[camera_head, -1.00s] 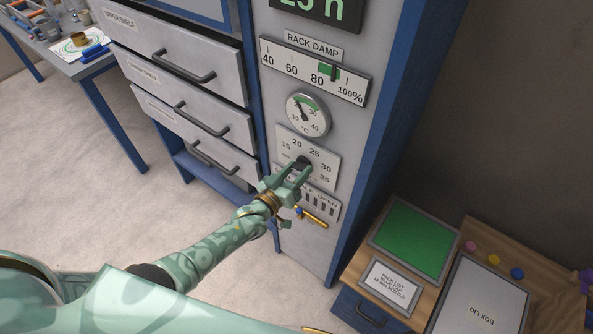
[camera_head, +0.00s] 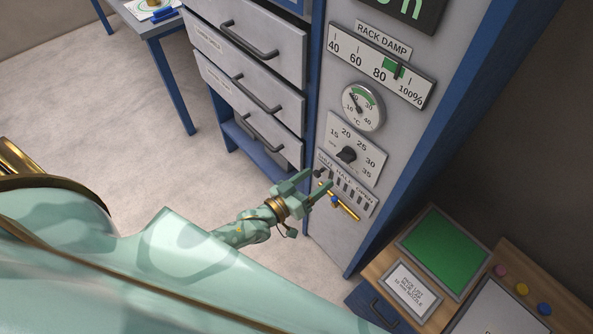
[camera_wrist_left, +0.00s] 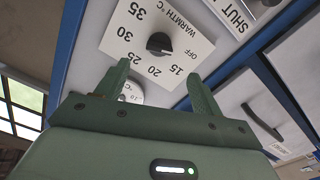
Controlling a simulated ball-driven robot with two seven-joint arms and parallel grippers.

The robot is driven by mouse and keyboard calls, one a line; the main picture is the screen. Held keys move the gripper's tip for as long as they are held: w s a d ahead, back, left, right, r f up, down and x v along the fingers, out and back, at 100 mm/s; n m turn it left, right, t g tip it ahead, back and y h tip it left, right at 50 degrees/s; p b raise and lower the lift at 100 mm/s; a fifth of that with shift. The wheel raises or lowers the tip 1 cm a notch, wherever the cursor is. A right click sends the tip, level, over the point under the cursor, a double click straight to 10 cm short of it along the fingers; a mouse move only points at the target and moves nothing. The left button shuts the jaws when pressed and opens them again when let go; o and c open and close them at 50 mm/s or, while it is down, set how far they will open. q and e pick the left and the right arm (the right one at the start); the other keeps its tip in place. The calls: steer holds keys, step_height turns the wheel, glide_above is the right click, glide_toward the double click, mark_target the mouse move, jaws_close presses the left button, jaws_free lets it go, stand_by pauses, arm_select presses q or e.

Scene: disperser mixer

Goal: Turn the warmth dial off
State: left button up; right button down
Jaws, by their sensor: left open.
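The warmth dial is a black knob (camera_head: 347,154) on a white plate (camera_head: 371,164) marked OFF and 15 to 35. In the left wrist view the knob (camera_wrist_left: 160,44) shows beyond the fingertips, its bar lying roughly toward the OFF mark; which end points is hard to tell. My left gripper (camera_head: 319,180) is open and empty, below and left of the knob in the head view and apart from it. In the left wrist view the fingers (camera_wrist_left: 158,72) stand apart with nothing between them. My right gripper is not in view.
Below the dial are a slotted SHUT-HALF-OPEN panel (camera_head: 346,184) and a brass lever (camera_head: 344,207), close to my left gripper. Above are a round gauge (camera_head: 363,106) and the rack damp scale (camera_head: 381,64). Drawers (camera_head: 246,85) stand left; a wooden bench (camera_head: 378,263) stands lower right.

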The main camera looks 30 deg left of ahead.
arm_select(q)
steer(key=v, duration=0.6)
steer(key=shift+s, duration=0.2)
steer(key=s+a+f+m+g+y+b, duration=0.25)
steer(key=s+f+g, duration=0.35)
steer(key=f, duration=0.6)
steer(key=s+a+f+m+g+y+b, duration=0.1)
steer(key=s+a+f+m+g+y, duration=0.2)
steer(key=s+f, duration=0.7)
steer(key=s+f+n+g+b, duration=0.1)
steer(key=s+f+g+b, duration=0.5)
steer(key=s+f, duration=1.1)
steer(key=shift+s+d+f+g+y, duration=0.35)
steer(key=shift+s+g, duration=0.25)
steer(key=shift+s, duration=0.55)
